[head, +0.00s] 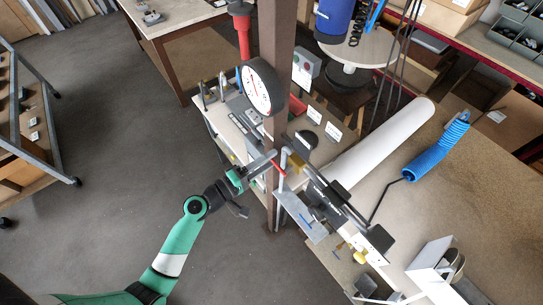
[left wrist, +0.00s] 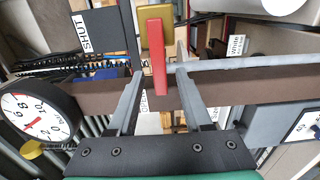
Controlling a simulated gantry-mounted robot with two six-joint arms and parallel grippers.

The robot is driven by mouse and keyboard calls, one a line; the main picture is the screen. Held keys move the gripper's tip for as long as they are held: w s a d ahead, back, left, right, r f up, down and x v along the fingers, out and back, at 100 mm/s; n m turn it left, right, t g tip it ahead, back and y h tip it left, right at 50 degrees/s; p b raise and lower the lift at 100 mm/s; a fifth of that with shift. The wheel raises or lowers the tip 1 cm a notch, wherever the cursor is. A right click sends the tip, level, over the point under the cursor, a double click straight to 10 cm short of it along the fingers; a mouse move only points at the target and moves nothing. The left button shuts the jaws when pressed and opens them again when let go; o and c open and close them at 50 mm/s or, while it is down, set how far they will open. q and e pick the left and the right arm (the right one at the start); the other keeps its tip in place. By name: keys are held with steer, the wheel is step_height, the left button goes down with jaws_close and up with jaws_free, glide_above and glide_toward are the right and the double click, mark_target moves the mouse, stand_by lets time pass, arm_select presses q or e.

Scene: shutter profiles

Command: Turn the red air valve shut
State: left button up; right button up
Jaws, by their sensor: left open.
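The red valve handle (left wrist: 157,58) is a flat red lever in front of a brass-coloured valve body (left wrist: 151,20) in the left wrist view. In the head view the handle (head: 278,166) is a small red bar beside the brown post. My left gripper (left wrist: 161,73) is open, with one finger on each side of the handle; I see gaps on both sides. It also shows in the head view (head: 268,163), close to the post. A dark sign reading SHUT (left wrist: 90,40) stands left of the handle. My right gripper is not in view.
A round pressure gauge (head: 262,87) sits on the brown post (head: 276,40) above the handle; it also shows in the left wrist view (left wrist: 38,114). A bench (head: 460,190) with a white roll (head: 380,140) and blue coiled hose (head: 435,147) is at right. Open floor lies left.

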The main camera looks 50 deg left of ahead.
arm_select(q)
steer(key=shift+w+d, duration=0.1)
steer(key=shift+w, duration=0.5)
jaws_close()
stand_by(1.0)
